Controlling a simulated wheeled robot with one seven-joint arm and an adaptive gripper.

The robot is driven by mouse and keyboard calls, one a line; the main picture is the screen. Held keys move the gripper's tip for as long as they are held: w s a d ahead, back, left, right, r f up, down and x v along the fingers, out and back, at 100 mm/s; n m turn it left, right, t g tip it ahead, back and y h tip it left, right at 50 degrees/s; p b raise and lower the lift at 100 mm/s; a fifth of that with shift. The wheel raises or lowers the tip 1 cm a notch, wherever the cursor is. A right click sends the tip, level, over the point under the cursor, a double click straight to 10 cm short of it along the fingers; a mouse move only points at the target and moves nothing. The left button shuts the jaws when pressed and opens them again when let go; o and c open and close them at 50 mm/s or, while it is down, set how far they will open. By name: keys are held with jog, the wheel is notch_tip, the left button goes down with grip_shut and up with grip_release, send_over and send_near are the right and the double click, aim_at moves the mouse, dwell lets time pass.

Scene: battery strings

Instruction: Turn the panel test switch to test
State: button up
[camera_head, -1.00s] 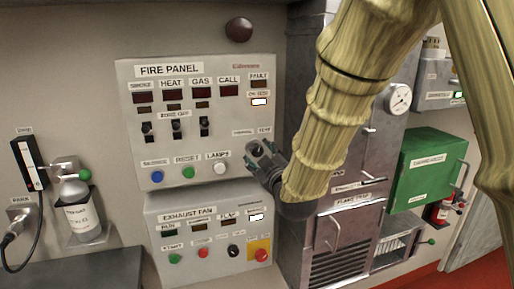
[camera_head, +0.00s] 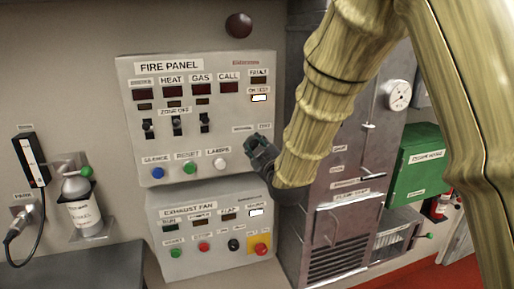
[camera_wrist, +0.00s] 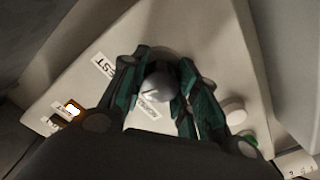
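The panel test switch (camera_wrist: 158,90) is a rounded grey knob in the wrist view, with a TEST label (camera_wrist: 103,65) to its upper left and a NORMAL label (camera_wrist: 148,108) just below it. My gripper (camera_wrist: 160,75) has its dark green fingers on both sides of the knob, close against it. In the head view my gripper (camera_head: 258,148) is at the lower right of the fire panel (camera_head: 190,108) and hides the knob. The ON TEST lamp (camera_head: 260,98) shows bright white. The knob's exact pointing is hard to tell.
Blue, green and white buttons (camera_head: 190,169) sit left of my gripper. The exhaust fan panel (camera_head: 205,258) is below. A grey cabinet (camera_head: 330,235) stands close on the right, and a green box (camera_head: 420,160) is beyond it.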

jog(key=shift+f+m+b, duration=0.2)
jog(key=shift+m+b, duration=1)
jog(key=shift+r+m+b, duration=0.25)
jog(key=shift+m+b, duration=0.8)
jog(key=shift+m, duration=0.55)
jog(key=o, duration=1)
jog(key=shift+o, duration=0.2)
jog(key=shift+d, duration=0.2)
jog(key=v, duration=1.2)
